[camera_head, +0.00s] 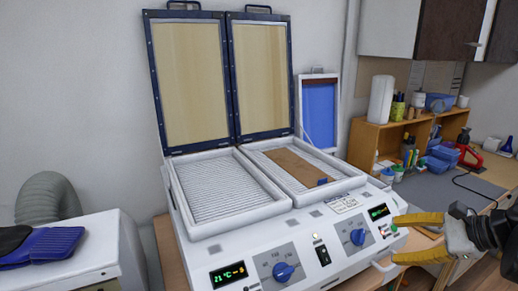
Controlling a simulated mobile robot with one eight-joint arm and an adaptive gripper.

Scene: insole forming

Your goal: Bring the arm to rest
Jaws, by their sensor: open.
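My gripper (420,238) is at the lower right of the head view. Its yellow fingers are apart and point left, with nothing between them. The gripper is at the front right corner of a white forming machine (222,238), close to its right display and a side handle. I cannot tell whether it touches the machine. Only the end of my arm shows, cut off by the right edge.
The machine's two framed lids (236,90) stand open. The left tray (222,190) is empty; a brown sheet (292,167) with a small blue piece (322,182) lies in the right tray. A cluttered wooden shelf (361,142) and workbench stand right. A blue insole-like item (45,244) lies left.

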